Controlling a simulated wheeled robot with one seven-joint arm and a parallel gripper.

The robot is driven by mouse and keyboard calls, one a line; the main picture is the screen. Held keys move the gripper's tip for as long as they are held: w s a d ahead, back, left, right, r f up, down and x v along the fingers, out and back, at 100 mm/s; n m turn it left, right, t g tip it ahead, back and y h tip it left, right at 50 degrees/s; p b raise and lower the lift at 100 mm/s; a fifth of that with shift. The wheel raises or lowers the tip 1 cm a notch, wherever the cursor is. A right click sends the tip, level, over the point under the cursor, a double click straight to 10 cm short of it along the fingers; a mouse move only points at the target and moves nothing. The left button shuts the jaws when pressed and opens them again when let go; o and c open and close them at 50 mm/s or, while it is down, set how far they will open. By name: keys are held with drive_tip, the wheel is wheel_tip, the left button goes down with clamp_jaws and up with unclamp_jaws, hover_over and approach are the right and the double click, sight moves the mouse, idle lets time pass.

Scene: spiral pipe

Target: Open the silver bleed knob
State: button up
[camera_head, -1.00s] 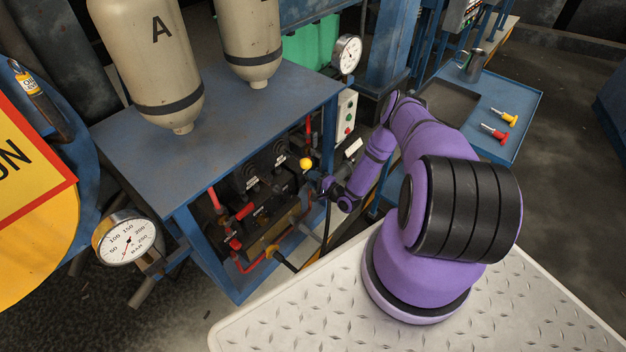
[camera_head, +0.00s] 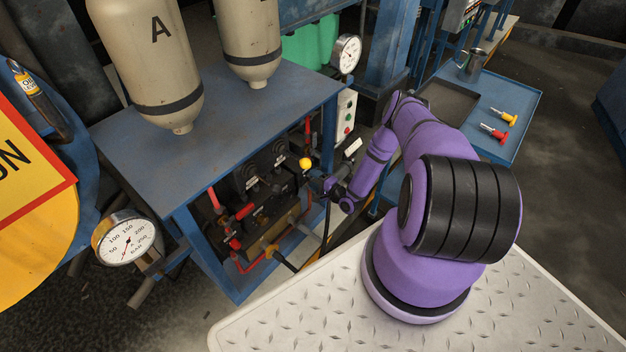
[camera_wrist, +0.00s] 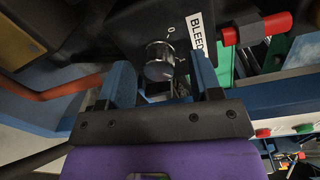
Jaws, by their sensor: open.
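The silver bleed knob (camera_wrist: 160,62) is a shiny round knob on a black block, beside a white label reading "BLEED" (camera_wrist: 200,38) in the wrist view. My gripper (camera_wrist: 163,80) is open, with one blue finger to the left of the knob and the other close to its right side. I cannot tell whether either finger touches it. In the head view my gripper (camera_head: 326,186) is at the right front of the blue bench's lower bay, and the silver knob cannot be made out there.
A red handle (camera_wrist: 257,29) lies right of the label. In the head view, a yellow ball knob (camera_head: 306,163), red handles (camera_head: 244,211) and hoses crowd the bay. The blue bench top (camera_head: 240,110) is above. A push-button box (camera_head: 347,116) stands to the right.

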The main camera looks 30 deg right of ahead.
drive_tip(key=v, duration=0.9)
drive_tip(key=shift+s, duration=0.45)
drive_tip(key=shift+d, duration=0.1)
